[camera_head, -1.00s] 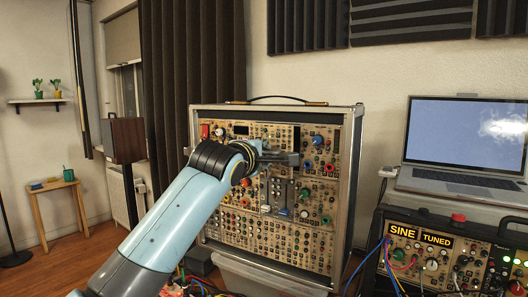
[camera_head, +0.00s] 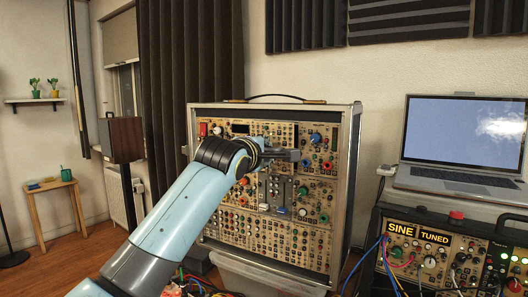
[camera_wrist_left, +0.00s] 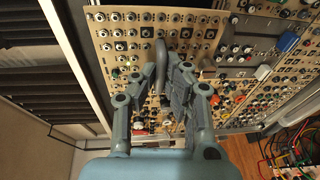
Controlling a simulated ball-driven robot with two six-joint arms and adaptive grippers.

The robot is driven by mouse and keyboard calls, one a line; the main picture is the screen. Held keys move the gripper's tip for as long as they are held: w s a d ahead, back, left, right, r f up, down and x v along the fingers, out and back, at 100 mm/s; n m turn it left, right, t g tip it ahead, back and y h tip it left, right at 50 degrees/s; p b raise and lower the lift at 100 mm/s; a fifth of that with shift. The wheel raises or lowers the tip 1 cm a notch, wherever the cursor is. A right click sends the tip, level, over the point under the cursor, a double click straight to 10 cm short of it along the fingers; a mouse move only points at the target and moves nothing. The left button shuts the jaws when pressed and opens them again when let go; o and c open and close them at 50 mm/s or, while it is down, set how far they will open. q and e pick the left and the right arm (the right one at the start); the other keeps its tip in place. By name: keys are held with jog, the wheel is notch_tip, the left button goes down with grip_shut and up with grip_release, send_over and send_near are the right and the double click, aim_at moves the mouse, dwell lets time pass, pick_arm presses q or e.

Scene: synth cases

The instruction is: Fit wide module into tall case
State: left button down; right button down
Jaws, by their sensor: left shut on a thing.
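The tall case (camera_head: 345,200) stands upright, its front filled with rows of tan panels carrying jacks and knobs. My left gripper (camera_head: 290,156) is at the upper middle of that front. In the left wrist view my left gripper (camera_wrist_left: 172,62) points at the face, its fingers close together, shut on what I take to be the wide module (camera_wrist_left: 183,45). My right gripper is not in view.
A laptop (camera_head: 465,135) stands at the right, above a rack unit (camera_head: 440,250) labelled SINE and TUNED. Colored cables (camera_head: 385,262) hang beside the rack. A pale plastic bin (camera_head: 265,275) is under the case. A small wooden stool (camera_head: 55,187) stands far left.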

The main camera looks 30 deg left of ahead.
pick_arm(q)
jog(key=shift+w+r+b, duration=0.1)
jog(key=shift+w+b, duration=0.25)
jog(key=shift+w, duration=0.8)
jog(key=c, duration=1.4)
grip_release()
jog(key=shift+w, duration=0.1)
jog(key=s, duration=0.4)
jog(key=s+d, duration=0.1)
jog(key=s, duration=0.3)
jog(key=s+d+r, duration=0.1)
jog(key=s, duration=0.3)
